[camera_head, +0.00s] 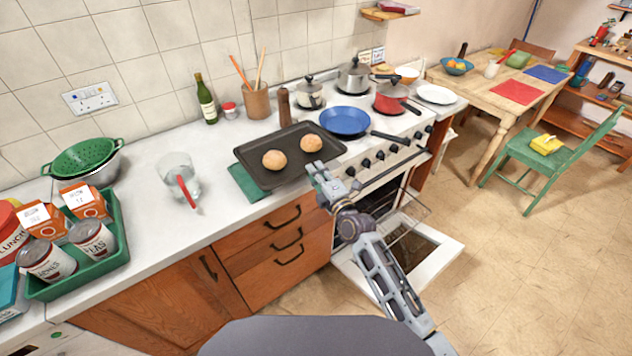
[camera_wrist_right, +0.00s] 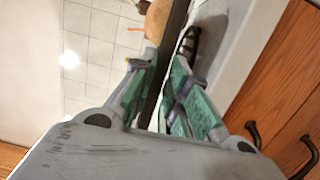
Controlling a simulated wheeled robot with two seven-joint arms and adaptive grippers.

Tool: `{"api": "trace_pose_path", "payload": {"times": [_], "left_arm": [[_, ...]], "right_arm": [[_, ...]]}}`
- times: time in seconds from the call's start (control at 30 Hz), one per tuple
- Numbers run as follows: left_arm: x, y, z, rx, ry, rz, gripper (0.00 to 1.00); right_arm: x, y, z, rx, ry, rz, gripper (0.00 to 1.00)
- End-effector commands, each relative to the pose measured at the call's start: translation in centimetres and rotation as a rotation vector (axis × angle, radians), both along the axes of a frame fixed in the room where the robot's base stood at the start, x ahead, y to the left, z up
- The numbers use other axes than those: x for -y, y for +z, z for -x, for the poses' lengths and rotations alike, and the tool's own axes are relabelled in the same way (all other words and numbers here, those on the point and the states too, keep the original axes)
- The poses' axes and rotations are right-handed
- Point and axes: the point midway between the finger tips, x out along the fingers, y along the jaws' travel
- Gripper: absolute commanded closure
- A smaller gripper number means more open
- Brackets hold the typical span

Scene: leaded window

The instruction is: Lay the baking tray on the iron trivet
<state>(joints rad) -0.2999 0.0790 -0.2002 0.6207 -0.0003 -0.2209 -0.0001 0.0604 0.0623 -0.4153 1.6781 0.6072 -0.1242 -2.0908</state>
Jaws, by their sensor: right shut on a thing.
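The dark baking tray (camera_head: 285,178) is over the counter left of the stove, with two round buns (camera_head: 273,160) on it. My right gripper (camera_head: 322,172) is shut on the tray's near right edge. In the right wrist view, the fingers (camera_wrist_right: 164,80) pinch the tray (camera_wrist_right: 173,40), seen edge-on, with a bun (camera_wrist_right: 156,20) on it. A black curved piece, perhaps the iron trivet (camera_wrist_right: 190,38), shows on the counter side of the tray; I cannot tell if they touch. The head view hides the trivet, probably beneath the tray. My left gripper is out of view.
A green cloth (camera_head: 247,184) shows by the tray's left edge. A measuring jug (camera_head: 177,175) stands left; a utensil crock (camera_head: 257,101) and pepper mill (camera_head: 284,106) stand behind. A blue pan (camera_head: 345,121) is on the stove at right. The oven door (camera_head: 440,250) hangs open below.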

Motion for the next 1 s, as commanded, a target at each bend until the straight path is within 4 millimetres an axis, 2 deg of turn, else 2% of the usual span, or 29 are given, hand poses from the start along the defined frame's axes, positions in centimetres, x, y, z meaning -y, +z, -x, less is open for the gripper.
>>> {"api": "trace_pose_path", "payload": {"times": [0.37,0.8,1.0], "left_arm": [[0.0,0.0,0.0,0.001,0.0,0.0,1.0],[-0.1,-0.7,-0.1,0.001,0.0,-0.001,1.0],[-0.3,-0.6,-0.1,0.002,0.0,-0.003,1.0]], "right_arm": [[0.0,0.0,0.0,0.005,-0.001,-0.004,1.0],[0.0,-3.6,0.0,0.003,-0.001,-0.001,1.0],[0.0,-3.6,0.0,0.004,-0.002,-0.003,1.0]]}}
